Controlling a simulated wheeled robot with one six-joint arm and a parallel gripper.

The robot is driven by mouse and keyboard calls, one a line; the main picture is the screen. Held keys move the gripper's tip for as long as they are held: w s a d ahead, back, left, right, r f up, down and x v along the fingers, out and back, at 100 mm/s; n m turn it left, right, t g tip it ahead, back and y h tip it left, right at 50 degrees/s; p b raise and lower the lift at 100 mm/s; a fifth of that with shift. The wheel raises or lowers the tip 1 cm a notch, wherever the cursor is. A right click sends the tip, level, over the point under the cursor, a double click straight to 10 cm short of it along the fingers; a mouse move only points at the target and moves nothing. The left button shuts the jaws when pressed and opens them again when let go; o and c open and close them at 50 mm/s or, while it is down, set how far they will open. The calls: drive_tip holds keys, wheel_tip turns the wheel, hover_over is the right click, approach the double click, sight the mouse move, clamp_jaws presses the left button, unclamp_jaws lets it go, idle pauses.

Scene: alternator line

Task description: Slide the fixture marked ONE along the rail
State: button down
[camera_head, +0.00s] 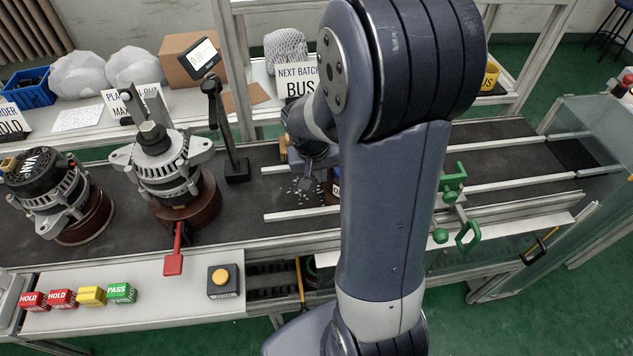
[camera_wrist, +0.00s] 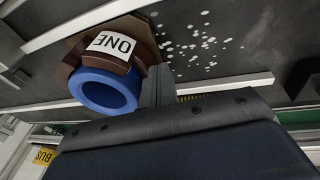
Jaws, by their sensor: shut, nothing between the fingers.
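The fixture marked ONE (camera_wrist: 112,50) is a brown, many-sided block with a white label and a blue ring (camera_wrist: 105,92) on its near side in the wrist view. It sits between pale rails (camera_wrist: 225,86) on the dark belt. In the head view my arm hides nearly all of it. My gripper (camera_wrist: 158,82) is shut and empty, its grey fingers close beside the fixture's right side in the wrist view. I cannot tell whether they touch it. In the head view the gripper (camera_head: 308,183) is low over the belt, partly hidden by my arm.
Two alternators on brown fixtures (camera_head: 190,205) stand left on the belt, near a black post (camera_head: 236,165). A green clamp (camera_head: 453,190) is right of my arm. White specks (camera_wrist: 190,40) lie on the belt. The belt between the rails farther right (camera_head: 520,160) looks clear.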

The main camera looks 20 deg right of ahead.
drive_tip(key=shift+s+d+p, duration=0.4)
drive_tip(key=shift+s+d, duration=0.35)
drive_tip(key=shift+d, duration=1.75)
drive_tip(key=shift+s+d+p, duration=0.35)
drive_tip(key=shift+s+d, duration=0.35)
drive_tip(key=shift+d, duration=1.85)
drive_tip(key=shift+s+d+p, duration=0.4)
drive_tip(key=shift+s+d, duration=0.35)
drive_tip(key=shift+d, duration=1.75)
drive_tip(key=shift+w+a+b, duration=0.2)
drive_tip(key=shift+a, duration=0.45)
drive_tip(key=shift+w+a+b, duration=0.15)
drive_tip(key=shift+w+a, duration=0.05)
drive_tip(key=shift+a, duration=0.4)
drive_tip(key=p+v, duration=0.5)
drive_tip(key=v, duration=0.3)
drive_tip(key=shift+p, duration=0.4)
